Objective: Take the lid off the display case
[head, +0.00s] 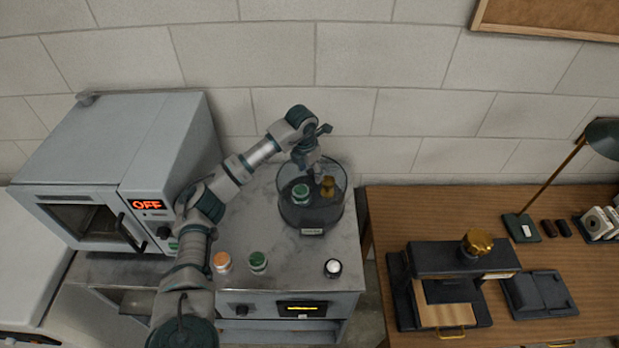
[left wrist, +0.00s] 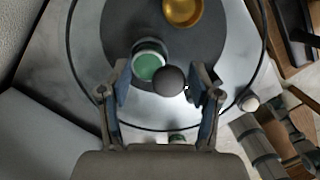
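The display case (head: 312,212) is a clear round case with a dark base and a small label at its front, standing on the grey worktop. Inside are a green-topped jar (head: 300,193) and a brass-coloured item (head: 328,186). In the left wrist view the lid's dark round knob (left wrist: 169,82) shows over the case, partly covering the green top (left wrist: 148,64). My left gripper (head: 313,166) is over the case from above. Its fingers (left wrist: 163,88) are apart, one on each side of the knob, with a gap visible at least on the left. My right gripper is not seen.
A grey oven (head: 75,170) marked OFF stands left. An orange-topped jar (head: 222,262), a green-topped jar (head: 258,262) and a white-topped dark jar (head: 333,268) stand along the worktop's front. A wooden desk (head: 395,215) with a press (head: 440,262) and lamp (head: 600,138) is right.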

